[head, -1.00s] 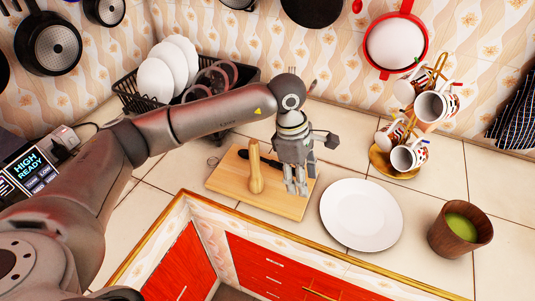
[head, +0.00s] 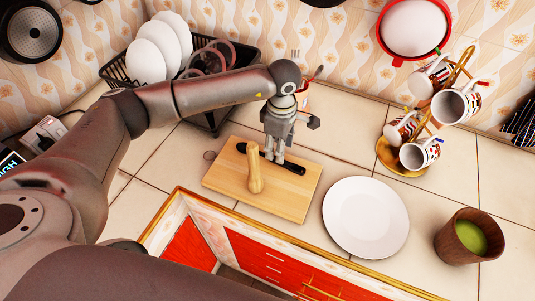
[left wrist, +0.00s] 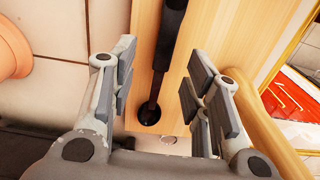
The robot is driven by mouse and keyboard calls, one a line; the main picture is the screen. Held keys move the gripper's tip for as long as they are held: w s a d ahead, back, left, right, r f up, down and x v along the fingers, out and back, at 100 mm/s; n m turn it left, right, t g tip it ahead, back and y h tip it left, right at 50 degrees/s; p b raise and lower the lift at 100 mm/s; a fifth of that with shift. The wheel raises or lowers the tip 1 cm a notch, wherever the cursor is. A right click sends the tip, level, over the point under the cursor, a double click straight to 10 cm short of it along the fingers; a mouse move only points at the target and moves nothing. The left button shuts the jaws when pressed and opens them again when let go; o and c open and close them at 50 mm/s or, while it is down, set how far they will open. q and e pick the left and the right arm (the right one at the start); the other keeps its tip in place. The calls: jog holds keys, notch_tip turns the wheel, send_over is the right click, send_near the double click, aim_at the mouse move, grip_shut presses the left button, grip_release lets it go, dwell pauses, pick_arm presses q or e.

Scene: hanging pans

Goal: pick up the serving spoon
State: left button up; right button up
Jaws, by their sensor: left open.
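A long black utensil (head: 290,165), which seems to be the serving spoon, lies across the back of the wooden cutting board (head: 295,200). In the left wrist view it shows a thick black handle (left wrist: 173,22), a thin shaft and a dark rounded end. My left gripper (head: 274,158) is open and points down over the utensil, hiding its middle in the head view. In the left wrist view the utensil's shaft shows between the open fingers (left wrist: 158,100), not gripped. The height gap is unclear. My right gripper is not in view.
A wooden pin-like object (head: 255,172) stands on the board, close to my gripper on the front side. A white plate (head: 365,217) lies to the right, then a brown cup (head: 461,238). A mug rack (head: 388,157) and a dish rack (head: 117,72) stand behind.

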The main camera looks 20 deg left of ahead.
pick_arm(q)
jog(key=f, duration=0.1)
jog(key=f+p, duration=0.2)
jog(key=f, duration=0.1)
jog(key=shift+s, duration=0.3)
jog(key=shift+w+f, duration=0.1)
jog(key=shift+f, duration=0.2)
jog(key=shift+c, duration=0.5)
jog(key=c, duration=0.8)
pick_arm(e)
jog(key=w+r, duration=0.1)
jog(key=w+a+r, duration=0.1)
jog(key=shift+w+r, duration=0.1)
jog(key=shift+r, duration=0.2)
